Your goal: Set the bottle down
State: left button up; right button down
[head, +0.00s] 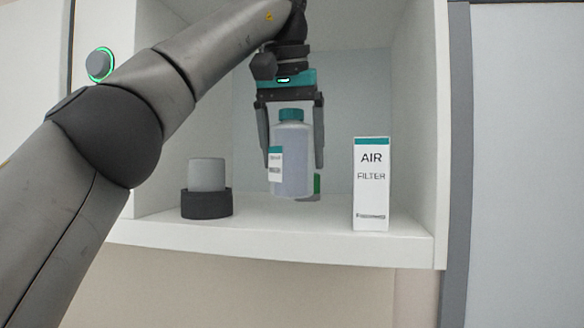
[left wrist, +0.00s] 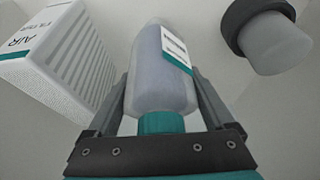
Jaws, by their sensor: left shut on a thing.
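A translucent bluish bottle (head: 292,160) with a teal cap and a white label hangs upright in my left gripper (head: 292,158) inside the white cubby. It also shows in the left wrist view (left wrist: 160,75), with its cap toward the gripper. The fingers are shut on the bottle's sides. In the head view its bottom appears slightly above or close to the shelf floor (head: 270,222); I cannot tell whether they touch. My right gripper is not in view.
A white air filter box (head: 371,185) stands to the right of the bottle. A grey cylinder in a black base (head: 207,188) stands to the left. A small green and grey thing (head: 316,187) is partly hidden behind the bottle. A green-ringed knob (head: 100,64) is on the left panel.

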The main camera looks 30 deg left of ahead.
aim_at(288, 121)
pick_arm(q)
jog(key=shift+f, duration=1.55)
jog(key=shift+f, duration=0.2)
jog(key=o, duration=1.4)
jog(key=shift+r, duration=0.1)
jog(key=shift+v, duration=3.9)
